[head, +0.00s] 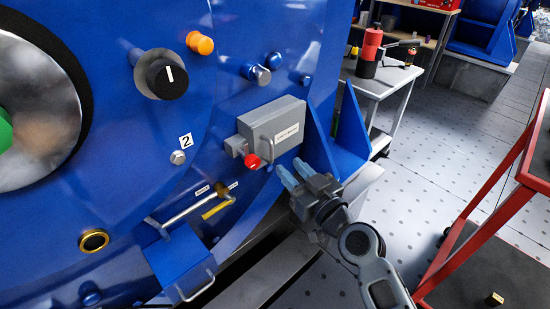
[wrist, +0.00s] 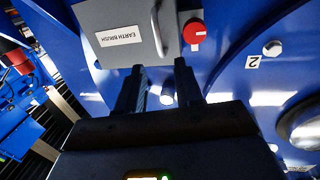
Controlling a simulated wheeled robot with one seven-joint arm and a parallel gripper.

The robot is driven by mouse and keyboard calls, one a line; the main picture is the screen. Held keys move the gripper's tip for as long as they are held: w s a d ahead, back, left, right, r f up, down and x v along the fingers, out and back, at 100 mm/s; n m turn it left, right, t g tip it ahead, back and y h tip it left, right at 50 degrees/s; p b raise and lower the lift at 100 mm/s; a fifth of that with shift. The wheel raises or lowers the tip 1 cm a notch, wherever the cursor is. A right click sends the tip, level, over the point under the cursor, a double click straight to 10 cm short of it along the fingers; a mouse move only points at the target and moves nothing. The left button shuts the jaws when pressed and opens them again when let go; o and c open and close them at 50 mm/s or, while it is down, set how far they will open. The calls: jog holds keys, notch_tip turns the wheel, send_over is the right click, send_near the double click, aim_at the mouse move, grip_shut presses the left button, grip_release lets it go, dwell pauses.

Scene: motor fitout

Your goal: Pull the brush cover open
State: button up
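The brush cover (head: 272,122) is a grey box on the blue motor housing, with a bar handle (head: 268,150) on its front and a red knob (head: 252,162) at its lower left. It looks shut. In the wrist view the cover (wrist: 103,18) shows upside down with an "EARTH BRUSH" label, and its handle (wrist: 157,32) lies just beyond and roughly between my fingertips. My gripper (head: 292,172) is just below and right of the cover, with its fingers apart. The wrist view also shows the gripper (wrist: 160,70) open, with nothing clearly held.
A blue box with a handle (head: 184,262) juts out at lower left, below a yellow-ended rod (head: 217,208). A blue bracket (head: 345,135) stands right of the cover. A grey cart (head: 387,82) and a red-framed trolley (head: 480,195) flank clear floor (head: 430,150).

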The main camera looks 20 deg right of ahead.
aim_at(272, 149)
jog(key=shift+w+a+p, duration=0.25)
jog(key=shift+w+p, duration=0.1)
jog(key=shift+w, duration=1.6)
jog(key=shift+w+a+p, duration=0.2)
jog(key=shift+w+p, duration=0.15)
jog(key=shift+w, duration=1.6)
jog(key=shift+c, duration=0.5)
grip_shut()
